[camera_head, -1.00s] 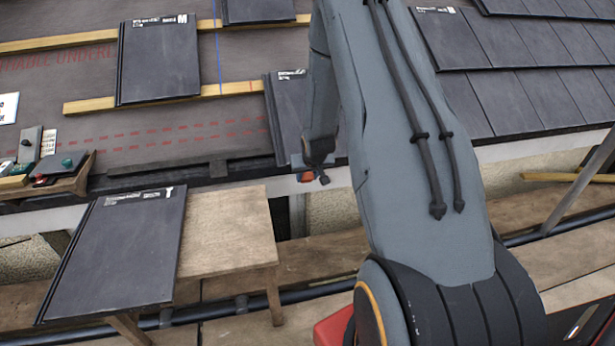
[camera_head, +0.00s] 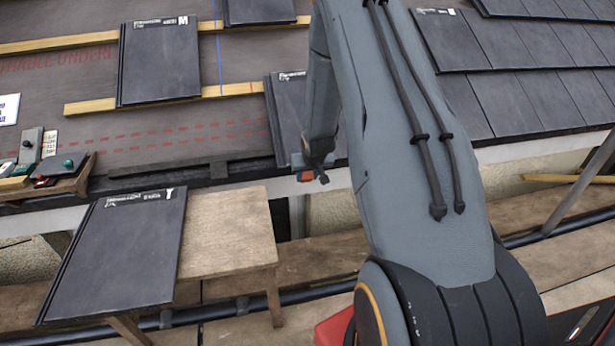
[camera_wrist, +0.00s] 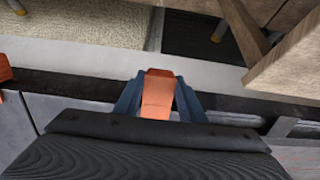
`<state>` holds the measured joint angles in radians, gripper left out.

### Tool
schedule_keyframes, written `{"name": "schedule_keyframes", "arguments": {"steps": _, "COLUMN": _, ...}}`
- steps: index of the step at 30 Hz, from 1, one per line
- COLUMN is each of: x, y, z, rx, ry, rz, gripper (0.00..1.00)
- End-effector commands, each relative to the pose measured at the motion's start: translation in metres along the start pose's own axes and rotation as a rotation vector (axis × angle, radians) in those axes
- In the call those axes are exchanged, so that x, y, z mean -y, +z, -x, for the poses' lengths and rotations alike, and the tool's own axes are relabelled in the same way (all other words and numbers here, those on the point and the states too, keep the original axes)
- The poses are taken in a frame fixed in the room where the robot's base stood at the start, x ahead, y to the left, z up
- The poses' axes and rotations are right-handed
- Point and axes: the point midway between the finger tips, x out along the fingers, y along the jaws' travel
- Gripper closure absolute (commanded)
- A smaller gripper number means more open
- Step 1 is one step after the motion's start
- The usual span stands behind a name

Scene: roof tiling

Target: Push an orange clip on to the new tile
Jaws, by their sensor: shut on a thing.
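My gripper (camera_wrist: 158,100) is shut on an orange clip (camera_wrist: 157,90), which sits upright between its blue fingers in the wrist view. In the head view my gripper (camera_head: 314,172) is at the roof's lower edge, and the orange clip (camera_head: 306,177) shows as a small patch beside it. A dark tile (camera_head: 288,108) lies at the eave just behind my gripper, partly hidden by my arm. In the wrist view the clip lies across a dark edge strip; I cannot tell whether it touches the tile.
Another orange piece (camera_wrist: 5,68) shows at the wrist view's left edge. A loose tile (camera_head: 120,245) lies on a wooden table (camera_head: 230,230). A tool tray (camera_head: 70,183) stands at the left. Battens (camera_head: 160,100) cross the underlay, and laid tiles (camera_head: 520,95) cover the right.

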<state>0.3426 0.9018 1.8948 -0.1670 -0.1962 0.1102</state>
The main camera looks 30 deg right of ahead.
Motion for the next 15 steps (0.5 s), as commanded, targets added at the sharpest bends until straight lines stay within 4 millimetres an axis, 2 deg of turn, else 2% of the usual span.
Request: {"name": "schedule_keyframes", "arguments": {"steps": 15, "x": 0.0002, "y": -0.0082, "z": 0.0006, "rx": -0.005, "ry": 0.000, "rz": 0.000, "gripper": 1.00}}
